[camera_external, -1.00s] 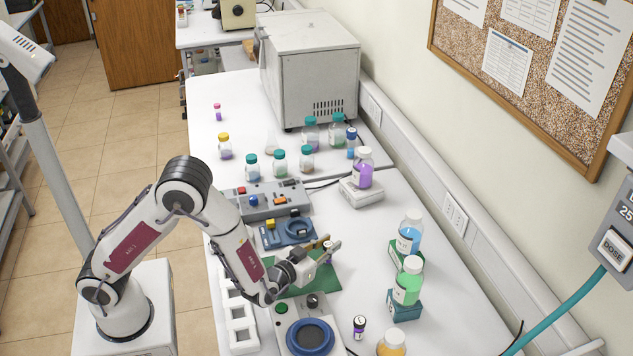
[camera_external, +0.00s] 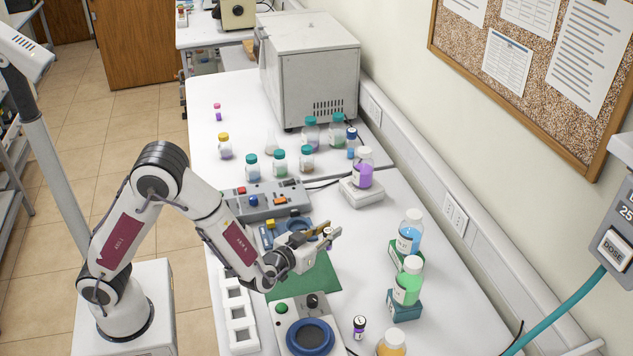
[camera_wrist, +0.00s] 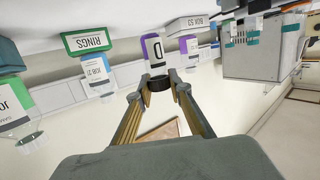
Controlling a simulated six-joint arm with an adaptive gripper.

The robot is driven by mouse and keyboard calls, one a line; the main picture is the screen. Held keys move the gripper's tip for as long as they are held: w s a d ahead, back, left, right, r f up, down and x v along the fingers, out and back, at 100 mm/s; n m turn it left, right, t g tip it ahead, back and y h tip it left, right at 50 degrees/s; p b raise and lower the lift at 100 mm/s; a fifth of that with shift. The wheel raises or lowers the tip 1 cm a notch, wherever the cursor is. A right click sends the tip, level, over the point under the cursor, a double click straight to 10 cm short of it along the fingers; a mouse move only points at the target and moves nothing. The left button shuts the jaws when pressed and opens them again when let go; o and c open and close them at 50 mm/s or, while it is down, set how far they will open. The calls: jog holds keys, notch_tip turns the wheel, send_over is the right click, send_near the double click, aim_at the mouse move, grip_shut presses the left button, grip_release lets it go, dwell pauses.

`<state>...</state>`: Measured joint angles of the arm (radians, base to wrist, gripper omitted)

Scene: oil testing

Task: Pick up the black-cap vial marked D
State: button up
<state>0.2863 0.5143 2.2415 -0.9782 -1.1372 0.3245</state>
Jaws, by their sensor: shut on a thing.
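The black-cap vial marked D (camera_wrist: 154,52) has a white label with a large D and a purple side. It shows upside down in the wrist view, with its black cap (camera_wrist: 158,85) between my fingertips. My gripper (camera_wrist: 157,80) is shut on it near the cap. In the external view my gripper (camera_external: 332,232) is raised above the green mat (camera_external: 312,277). The held vial is small and mostly hidden by the fingers there.
Blue (camera_external: 409,238) and green (camera_external: 408,284) bottles stand to the right. A white rack (camera_external: 239,317) lies left. A control box (camera_external: 265,201) and several teal-cap bottles are behind.

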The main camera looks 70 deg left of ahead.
aim_at(328, 230)
jog(key=shift+r, duration=2.3)
